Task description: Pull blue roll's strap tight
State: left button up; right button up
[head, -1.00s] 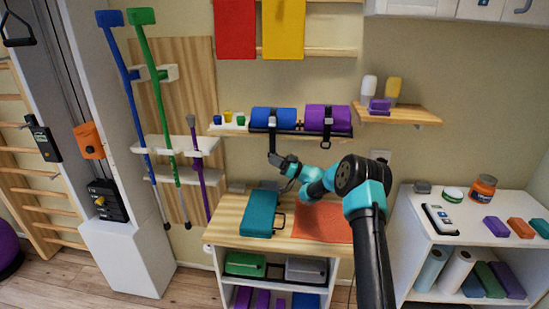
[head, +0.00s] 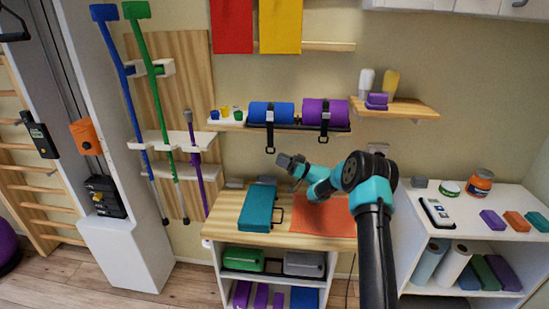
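The blue roll (head: 286,113) lies on the wall shelf, left of the purple roll (head: 334,112). Its black strap (head: 270,135) wraps over its front, with a buckle near the top and a tail ending in a loop that hangs below the shelf. My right gripper (head: 281,160) is just below and right of the strap's loop and looks apart from it. Its fingers are small and dark, and I cannot tell whether they are open or shut. My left gripper is not in view.
The purple roll has a similar hanging strap (head: 324,135). Small cups (head: 225,113) stand left on the shelf. Below, a teal case (head: 258,206) and an orange mat (head: 318,216) lie on the wooden tabletop. Crutches hang at left.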

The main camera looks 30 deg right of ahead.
jog(key=v, duration=1.3)
jog(key=shift+a+f, duration=0.1)
dwell(0.4)
